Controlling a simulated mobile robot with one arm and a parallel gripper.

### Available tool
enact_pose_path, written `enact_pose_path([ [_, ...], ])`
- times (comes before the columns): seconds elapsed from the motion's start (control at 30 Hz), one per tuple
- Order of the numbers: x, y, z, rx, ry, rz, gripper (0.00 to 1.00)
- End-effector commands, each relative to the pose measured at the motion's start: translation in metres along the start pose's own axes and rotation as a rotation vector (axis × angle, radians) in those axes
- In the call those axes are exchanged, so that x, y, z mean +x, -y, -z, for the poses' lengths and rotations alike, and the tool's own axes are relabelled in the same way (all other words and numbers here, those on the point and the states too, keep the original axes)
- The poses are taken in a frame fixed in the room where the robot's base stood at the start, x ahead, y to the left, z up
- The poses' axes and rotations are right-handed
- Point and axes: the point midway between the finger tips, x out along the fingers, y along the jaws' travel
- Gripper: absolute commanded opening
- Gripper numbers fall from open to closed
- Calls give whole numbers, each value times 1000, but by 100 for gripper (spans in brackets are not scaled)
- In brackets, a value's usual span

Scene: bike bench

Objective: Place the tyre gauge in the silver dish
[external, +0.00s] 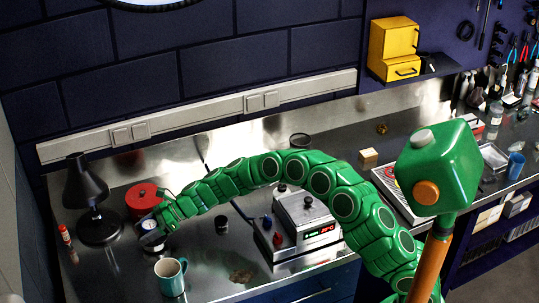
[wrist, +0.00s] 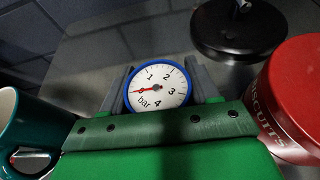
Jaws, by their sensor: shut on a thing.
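The tyre gauge (wrist: 157,87) has a round white dial marked in bar, a red needle and a blue rim. My gripper (wrist: 161,88) is shut on it, with a finger on each side and the dial facing the wrist camera. In the external view, my gripper (external: 158,226) holds the gauge (external: 149,224) low over the left part of the steel bench, in front of the red tin. A shallow silvery tray-like dish (external: 494,155) lies on the far right of the bench; I cannot tell surely that it is the silver dish.
A red biscuit tin (external: 143,197) and a black lamp (external: 97,228) stand close by. A teal mug (external: 170,279) stands in front.

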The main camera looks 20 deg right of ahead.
Motion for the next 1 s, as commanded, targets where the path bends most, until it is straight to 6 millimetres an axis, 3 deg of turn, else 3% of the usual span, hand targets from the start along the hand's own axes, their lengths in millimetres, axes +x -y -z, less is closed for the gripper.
enact_pose_path([
  [0.3,1,0,2,0,0,0,25],
  [0.33,1,0,2,0,0,0,64],
  [0.47,1,0,2,0,0,0,84],
  [0.83,-1,0,-1,-1,0,0,85],
  [1.0,-16,2,0,1,0,3,85],
])
